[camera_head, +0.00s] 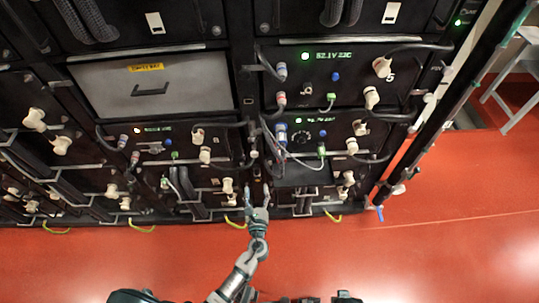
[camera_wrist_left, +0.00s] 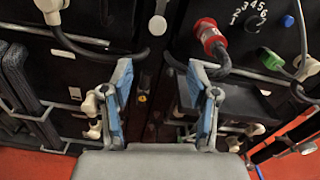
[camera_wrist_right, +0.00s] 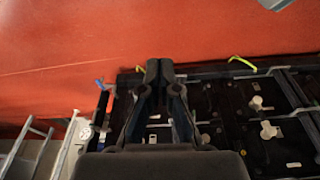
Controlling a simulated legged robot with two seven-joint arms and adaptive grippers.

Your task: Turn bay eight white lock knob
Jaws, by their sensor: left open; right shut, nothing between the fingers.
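My left gripper (camera_head: 258,207) is open and empty at the lower front of the battery rack, by the post between two columns. In the left wrist view its blue-padded fingers (camera_wrist_left: 163,100) stand apart, with the dark post and a small yellow spot between and beyond them. White knobs (camera_wrist_left: 92,104) show left of the fingers and a white knob (camera_wrist_left: 254,129) shows to the right. In the head view white knobs (camera_head: 227,185) sit left of this gripper. I cannot read which bay is eight. My right gripper (camera_wrist_right: 160,70) is shut and empty, above the red floor and rack.
A red connector (camera_wrist_left: 209,35) with a black cable is close above the left gripper's right finger. Cables loop across the bay fronts. Yellow straps (camera_head: 235,222) stick out at the rack's foot. The red floor (camera_head: 420,245) in front is clear. A grey frame (camera_head: 517,75) stands at right.

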